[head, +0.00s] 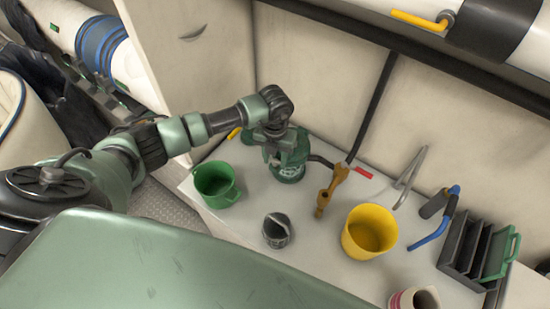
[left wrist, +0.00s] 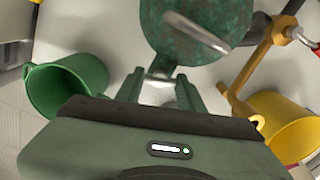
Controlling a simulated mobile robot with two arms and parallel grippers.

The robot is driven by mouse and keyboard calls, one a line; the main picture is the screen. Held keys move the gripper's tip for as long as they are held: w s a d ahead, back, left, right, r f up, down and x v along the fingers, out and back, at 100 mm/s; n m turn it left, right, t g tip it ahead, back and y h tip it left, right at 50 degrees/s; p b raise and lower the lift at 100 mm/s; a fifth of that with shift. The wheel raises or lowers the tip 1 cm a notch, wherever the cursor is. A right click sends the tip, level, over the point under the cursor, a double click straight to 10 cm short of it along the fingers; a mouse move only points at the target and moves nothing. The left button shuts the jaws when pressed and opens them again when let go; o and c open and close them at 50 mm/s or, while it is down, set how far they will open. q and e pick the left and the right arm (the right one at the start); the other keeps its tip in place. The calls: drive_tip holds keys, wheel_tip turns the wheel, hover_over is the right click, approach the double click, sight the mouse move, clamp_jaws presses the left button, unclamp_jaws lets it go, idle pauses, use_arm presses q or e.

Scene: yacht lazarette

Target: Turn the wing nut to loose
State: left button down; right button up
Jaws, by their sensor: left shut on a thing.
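A dark green metal canister (head: 290,168) stands on the white counter by the back wall. Its round, worn green top (left wrist: 195,30) with a bright metal bar across it fills the top of the left wrist view. My left gripper (head: 272,150) is over the canister, reaching down from the left. In the left wrist view its fingers (left wrist: 160,82) are shut on a small pale metal piece at the canister's near edge, which looks like the wing nut (left wrist: 160,76). The fingers hide much of it, so its turn angle cannot be told. My right gripper is not in view.
On the counter (head: 325,255) are a green bucket (head: 229,193), a dark grey cup (head: 277,238), a brass-coloured valve (head: 325,196) with a red handle (head: 363,173), a yellow bucket (head: 354,248), a blue-handled tool (head: 430,235) and a dark slotted rack (head: 462,258). A black hose (head: 372,105) runs down the wall.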

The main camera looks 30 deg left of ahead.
sight(275, 160)
use_arm(q)
drive_tip(key=shift+n, duration=0.6)
drive_tip(key=c, duration=0.9)
unclamp_jaws()
wheel_tip(275, 160, up, 6)
drive_tip(key=shift+r+b, duration=0.25)
drive_tip(key=shift+b, duration=0.8)
drive_tip(key=shift+r, duration=0.65)
